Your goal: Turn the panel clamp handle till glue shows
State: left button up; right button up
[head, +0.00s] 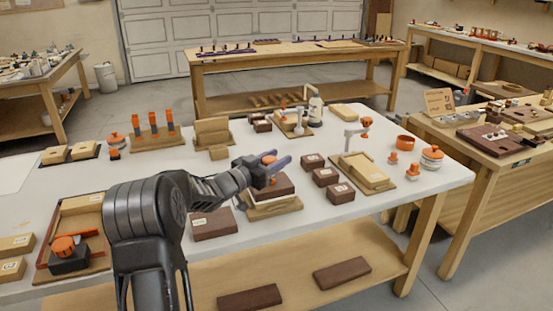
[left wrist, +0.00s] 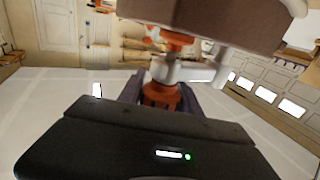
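My left gripper (head: 272,170) reaches in over a panel stack on the white bench. Its two fingers lie on either side of an orange clamp handle (head: 269,158) and appear to close on it. In the left wrist view the handle (left wrist: 160,96) fills the gap between the fingers, with a pale post and more orange behind it. Below the gripper is a dark brown board (head: 283,187) over a tan base (head: 275,208). A pale band shows between them; I cannot tell whether it is glue. The gripper hides part of the clamp. My right gripper is not in view.
A brown block (head: 213,224) lies left of the stack, and several small brown blocks (head: 326,177) lie right of it. A tan panel fixture (head: 368,172) with a pale post stands further right. A wooden frame (head: 82,204) is at left. The bench's front right is clear.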

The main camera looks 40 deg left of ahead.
pick_arm(q)
jog(key=o, duration=0.4)
jog(key=shift+s+a, duration=0.2)
jog(key=shift+s, duration=1.1)
jog(key=shift+s+a, duration=0.15)
jog(key=shift+s, duration=1.1)
jog(key=shift+s+a, duration=0.2)
jog(key=shift+s, duration=1.1)
